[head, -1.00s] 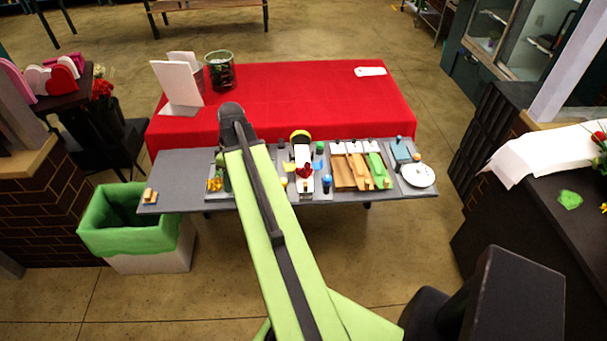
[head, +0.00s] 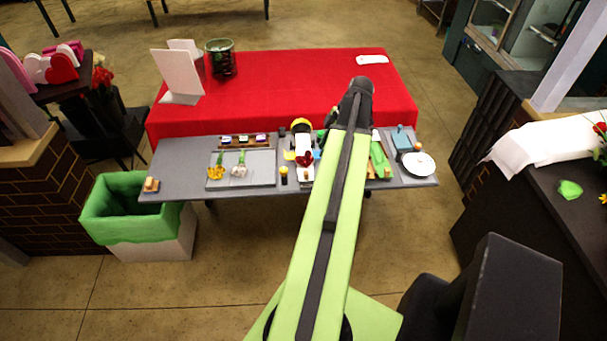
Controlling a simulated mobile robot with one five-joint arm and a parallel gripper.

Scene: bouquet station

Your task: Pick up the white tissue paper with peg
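My gripper (head: 357,88) is at the far end of my green and black arm, over the front right part of the red-covered table. I see it from behind, and its fingers do not show. A narrow white sheet (head: 304,145) lies on the grey work table, just left of my arm, with a dark red flower on it. I cannot tell whether it is the white tissue paper or whether it has a peg. A green sheet (head: 379,160) lies just right of my arm. My arm hides the strip of table between them.
The grey work table (head: 180,165) also holds a tray with flowers (head: 265,170) and a white plate (head: 418,164). The red table (head: 290,85) carries white cards (head: 178,76) and a dark vase (head: 221,58). A green-lined bin (head: 130,225) stands left.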

